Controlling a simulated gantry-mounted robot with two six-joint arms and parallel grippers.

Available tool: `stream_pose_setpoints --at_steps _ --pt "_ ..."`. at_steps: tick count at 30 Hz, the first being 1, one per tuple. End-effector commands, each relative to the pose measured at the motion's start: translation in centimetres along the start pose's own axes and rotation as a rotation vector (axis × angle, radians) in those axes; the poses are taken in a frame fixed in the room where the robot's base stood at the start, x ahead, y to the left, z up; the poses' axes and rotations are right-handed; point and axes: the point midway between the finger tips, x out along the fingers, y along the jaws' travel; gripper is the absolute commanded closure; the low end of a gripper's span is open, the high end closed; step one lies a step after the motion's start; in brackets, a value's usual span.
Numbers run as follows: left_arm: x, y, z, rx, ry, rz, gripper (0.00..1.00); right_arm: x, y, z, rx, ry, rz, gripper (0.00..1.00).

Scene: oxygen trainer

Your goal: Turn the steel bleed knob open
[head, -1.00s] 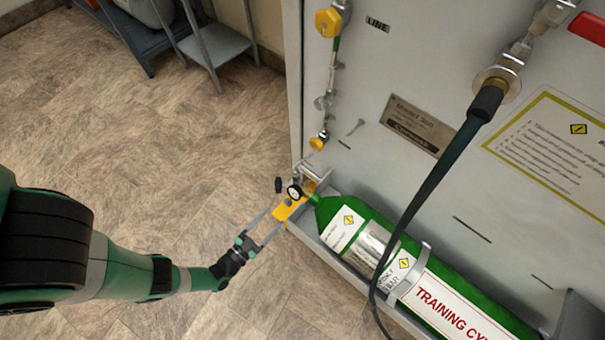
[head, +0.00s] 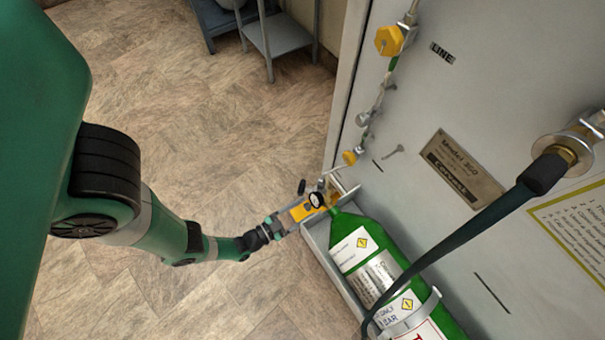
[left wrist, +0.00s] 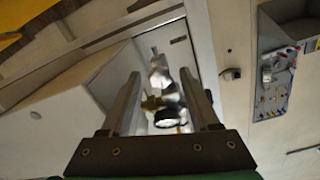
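A steel knob (head: 363,118) sits on the line on the grey panel, between two yellow knobs; I cannot tell for sure whether it is the bleed knob. Below, at the cylinder's neck, are a round gauge (head: 316,199), a small black knob (head: 301,187) and a yellow part (head: 299,212). My left gripper (head: 292,217) is at the yellow part, its fingers partly hidden there. In the left wrist view its fingers (left wrist: 160,78) are apart, with the gauge (left wrist: 167,118) and blurred metal fittings showing between them. Contact cannot be told. My right gripper is not in view.
The green cylinder (head: 358,232) lies in a grey tray (head: 327,255) along the panel. A dark hose (head: 470,235) hangs across the right side. A yellow knob (head: 389,40) sits higher on the line. A blue-grey stand (head: 268,35) is at the back; the floor left is clear.

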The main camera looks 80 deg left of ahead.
Motion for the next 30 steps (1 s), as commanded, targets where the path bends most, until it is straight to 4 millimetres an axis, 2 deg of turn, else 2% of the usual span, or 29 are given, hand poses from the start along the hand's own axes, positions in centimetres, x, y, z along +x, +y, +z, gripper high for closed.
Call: stream_pose_setpoints --at_steps 1,9,10,21,30 --pt "0.01 0.0 -0.01 0.0 0.0 0.0 0.49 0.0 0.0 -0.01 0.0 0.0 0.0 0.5" --pt "0.02 0.0 -0.03 0.0 0.001 0.0 0.97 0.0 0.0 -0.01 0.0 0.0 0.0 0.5" --pt "0.02 0.0 -0.03 0.0 0.001 0.0 1.0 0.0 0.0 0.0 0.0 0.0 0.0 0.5" --pt "0.02 -0.01 -0.04 -0.021 0.001 -0.001 1.0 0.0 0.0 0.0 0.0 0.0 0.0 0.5" --pt "0.02 -0.01 -0.05 -0.165 0.002 0.0 1.0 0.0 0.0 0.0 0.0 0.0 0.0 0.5"
